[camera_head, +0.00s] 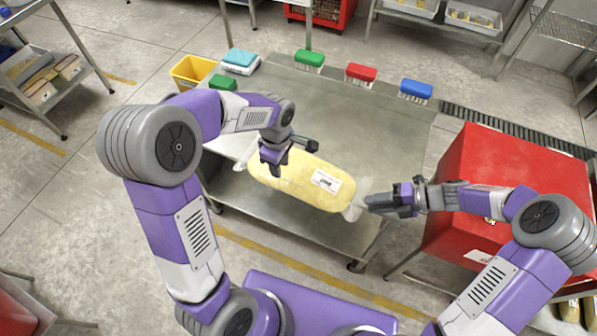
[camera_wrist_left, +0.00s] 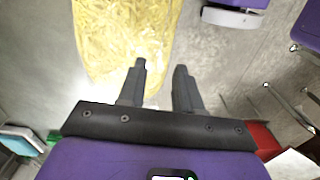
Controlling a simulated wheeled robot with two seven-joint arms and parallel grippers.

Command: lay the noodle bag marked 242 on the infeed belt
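A long yellow noodle bag (camera_head: 285,182) with clear crimped ends lies across the near part of the steel table (camera_head: 355,125). Its white label is too small to read, so I cannot confirm the number 242. My left gripper (camera_head: 291,152) is over the bag's left part with its fingers apart. In the left wrist view the open fingers (camera_wrist_left: 160,68) point at one end of the bag (camera_wrist_left: 125,35), with the left finger overlapping it. My right gripper (camera_head: 368,204) is at the bag's clear right end; whether it grips the film is unclear. I cannot identify an infeed belt.
Green, red and blue brushes (camera_head: 361,73) stand along the table's far edge. A yellow bin (camera_head: 192,71) and a teal-topped item (camera_head: 240,60) are at its far left corner. A large red box (camera_head: 520,180) is at the right. The table's middle is clear.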

